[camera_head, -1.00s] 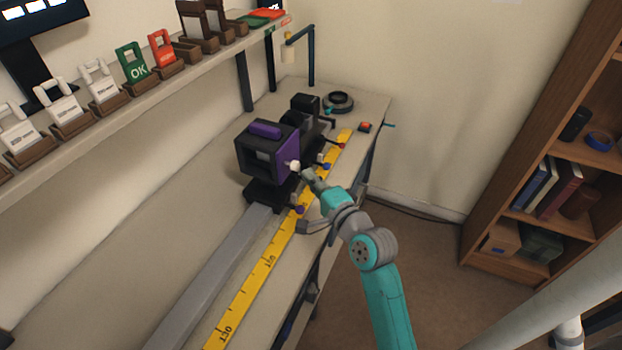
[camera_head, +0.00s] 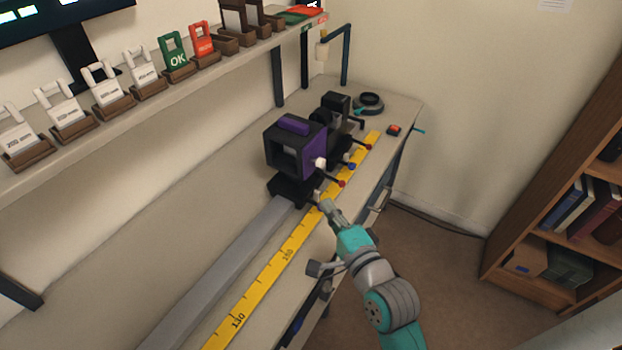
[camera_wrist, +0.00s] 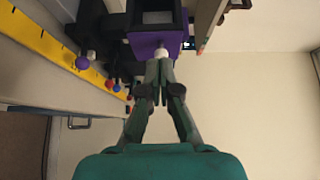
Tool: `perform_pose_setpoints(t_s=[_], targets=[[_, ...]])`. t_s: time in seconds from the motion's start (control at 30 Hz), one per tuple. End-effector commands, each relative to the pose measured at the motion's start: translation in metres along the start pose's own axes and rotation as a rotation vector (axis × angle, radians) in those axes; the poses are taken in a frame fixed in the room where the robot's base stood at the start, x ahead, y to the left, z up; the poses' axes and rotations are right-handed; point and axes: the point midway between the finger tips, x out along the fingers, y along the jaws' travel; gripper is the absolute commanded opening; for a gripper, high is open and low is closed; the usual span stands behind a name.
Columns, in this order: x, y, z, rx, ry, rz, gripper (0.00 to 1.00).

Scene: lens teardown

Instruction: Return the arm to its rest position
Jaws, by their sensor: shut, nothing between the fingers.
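My gripper (camera_head: 327,204) is shut and empty at the end of my teal arm, over the front part of the bench beside the yellow ruler (camera_head: 266,280). In the wrist view my gripper (camera_wrist: 162,92) has its fingers together, pointing toward a white knob (camera_wrist: 163,58) on the purple-and-black box (camera_wrist: 150,42). In the head view the purple-and-black box (camera_head: 312,152) stands on the grey rail (camera_head: 222,268), behind and left of my gripper. Its white knob (camera_head: 319,162) shows a clear gap from my fingertips.
Small coloured knobs (camera_head: 352,166) stick out beside the ruler near my gripper. A shelf (camera_head: 190,90) with tags in brown holders runs above the bench at the left. A wooden bookcase (camera_head: 520,215) stands at the right. Floor (camera_head: 450,275) shows between the bench and the bookcase.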

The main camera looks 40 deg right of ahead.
Motion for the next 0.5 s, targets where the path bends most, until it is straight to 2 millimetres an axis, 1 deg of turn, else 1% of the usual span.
perform_pose_setpoints(t_s=[0.2,0.3,0.37,0.47,0.5], targets=[[-0.001,0.0,0.001,-0.001,0.0,0.0,0.0],[-0.006,0.005,0.003,-0.022,-0.001,0.007,0.0],[-0.013,0.012,0.006,-0.055,-0.002,0.015,0.0],[-0.034,0.03,0.013,-0.151,-0.008,0.038,0.0],[-0.045,0.038,0.017,-0.2,-0.012,0.048,0.0]])
